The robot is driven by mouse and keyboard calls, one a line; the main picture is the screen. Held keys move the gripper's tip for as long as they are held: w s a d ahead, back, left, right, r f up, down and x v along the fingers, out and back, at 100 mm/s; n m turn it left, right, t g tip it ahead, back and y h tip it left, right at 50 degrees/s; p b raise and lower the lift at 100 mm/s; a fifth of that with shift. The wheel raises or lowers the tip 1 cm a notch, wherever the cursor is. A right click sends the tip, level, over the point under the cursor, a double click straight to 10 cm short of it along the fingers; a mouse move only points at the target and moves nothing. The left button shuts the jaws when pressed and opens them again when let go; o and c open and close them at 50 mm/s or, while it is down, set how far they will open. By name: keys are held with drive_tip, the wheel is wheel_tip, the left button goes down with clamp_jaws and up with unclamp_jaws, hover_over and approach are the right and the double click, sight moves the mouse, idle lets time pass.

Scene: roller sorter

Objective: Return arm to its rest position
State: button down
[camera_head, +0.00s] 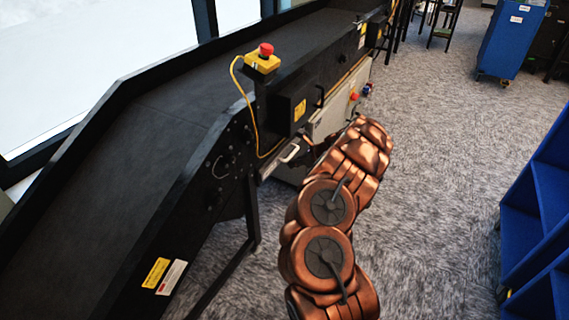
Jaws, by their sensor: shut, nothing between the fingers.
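My copper-coloured arm (330,225) rises from the bottom edge and reaches away from me, bent, over the floor beside the sorter. Its far links end near the side of the machine. Nothing held can be seen.
A black conveyor (130,150) runs along the left, with a red emergency stop button (265,50) on a yellow box (262,64). A grey control box (332,118) is close to my arm. Blue shelving (535,235) is at right, a blue cabinet (512,42) behind. Carpet (440,180) between is clear.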

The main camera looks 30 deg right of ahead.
drive_tip(key=p+v, duration=0.1)
drive_tip(key=v, duration=0.5)
drive_tip(key=shift+s+r, duration=0.25)
drive_tip(key=shift+s, duration=0.05)
